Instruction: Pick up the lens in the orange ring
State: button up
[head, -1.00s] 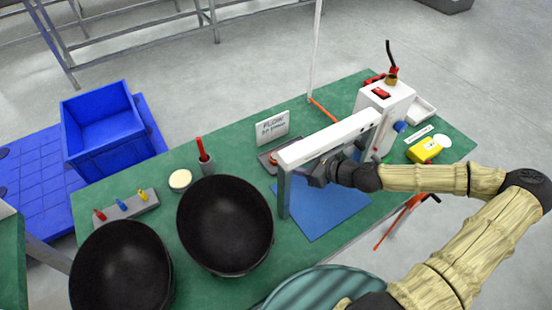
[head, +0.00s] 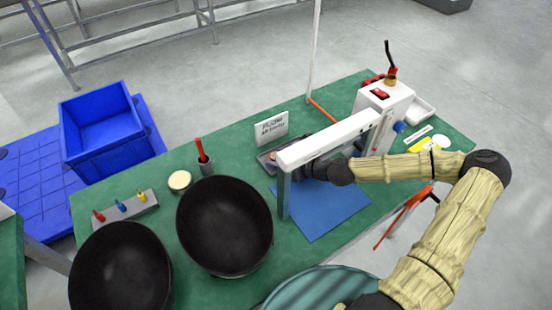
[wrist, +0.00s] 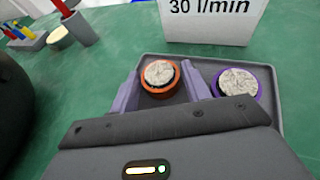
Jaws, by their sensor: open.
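The lens in the orange ring (wrist: 160,74) is a pale, mottled disc in the wrist view. It sits on a grey tray (wrist: 208,62). A similar lens in a purple ring (wrist: 238,85) sits to its right on the same tray. My gripper (wrist: 159,70) is open, with one lavender finger on each side of the orange ring in the picture. I cannot tell whether the fingers touch it. In the head view the tray (head: 264,160) shows partly behind the white beam, which also hides part of my gripper.
A white beam (head: 330,138) on a post crosses over my arm's end. A sign (head: 271,128) stands behind the tray. Two black bowls (head: 225,226) and a red-handled tool in a grey cup (head: 205,164) stand to the left. A blue mat (head: 322,208) lies in front.

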dwell(0.5)
jog(key=c, duration=0.6)
jog(key=shift+r, duration=0.15)
jog(key=shift+r, duration=0.25)
jog(key=r, duration=0.2)
jog(key=shift+s+d+r, duration=0.15)
jog(key=shift+d+r, duration=0.2)
jog(key=shift+r, duration=0.05)
jog(key=shift+c, duration=0.2)
jog(key=s+d, duration=0.3)
jog(key=d, duration=0.1)
jog(key=s+d, duration=0.3)
jog(key=d, duration=0.2)
jog(key=s+d, duration=0.3)
jog(key=d, duration=0.2)
jog(key=shift+s+d, duration=0.2)
jog(key=shift+s, duration=0.1)
